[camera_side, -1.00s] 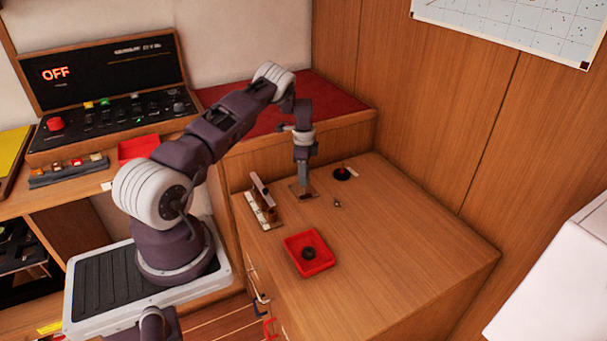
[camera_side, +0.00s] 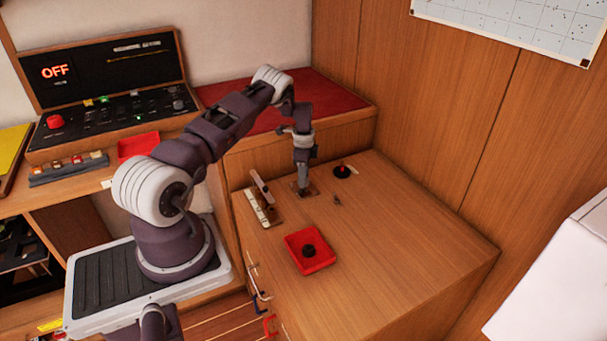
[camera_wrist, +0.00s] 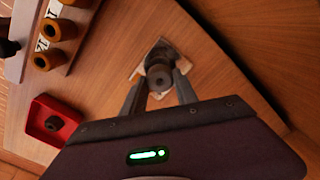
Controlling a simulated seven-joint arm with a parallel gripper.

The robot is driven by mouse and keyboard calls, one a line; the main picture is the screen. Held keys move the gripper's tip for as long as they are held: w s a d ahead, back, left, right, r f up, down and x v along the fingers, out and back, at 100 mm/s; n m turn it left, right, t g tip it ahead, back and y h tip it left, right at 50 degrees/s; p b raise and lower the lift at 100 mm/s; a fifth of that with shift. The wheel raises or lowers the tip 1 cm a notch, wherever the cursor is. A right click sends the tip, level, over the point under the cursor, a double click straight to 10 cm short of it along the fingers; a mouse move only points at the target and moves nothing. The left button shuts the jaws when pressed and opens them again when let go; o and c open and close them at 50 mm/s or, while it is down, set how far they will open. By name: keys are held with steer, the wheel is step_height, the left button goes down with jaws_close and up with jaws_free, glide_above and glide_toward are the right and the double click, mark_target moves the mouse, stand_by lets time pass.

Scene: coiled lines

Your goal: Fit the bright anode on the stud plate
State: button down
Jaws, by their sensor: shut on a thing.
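My gripper (camera_wrist: 160,88) is shut on a grey round piece, which I take to be the bright anode (camera_wrist: 158,72). The piece is between the fingertips, over a small square plate (camera_wrist: 184,66), apparently the stud plate. In the side view my gripper (camera_side: 303,190) points straight down at this plate (camera_side: 313,187) on the wooden top. The stud is hidden, and I cannot tell whether the piece sits fully on the plate.
A red tray (camera_side: 324,260) holding a dark round piece (camera_side: 308,251) stands in front. A pale rack (camera_side: 257,208) with ringed, amber-ended pieces (camera_wrist: 47,60) is to the left. A black-based red knob (camera_side: 342,170) is behind right. The right-hand top is clear.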

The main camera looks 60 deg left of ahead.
steer(key=shift+f, duration=1)
steer(key=c, duration=0.9)
jaws_free()
steer(key=shift+r, duration=3)
step_height(320, 180, up, 7)
steer(key=shift+r, duration=0.1)
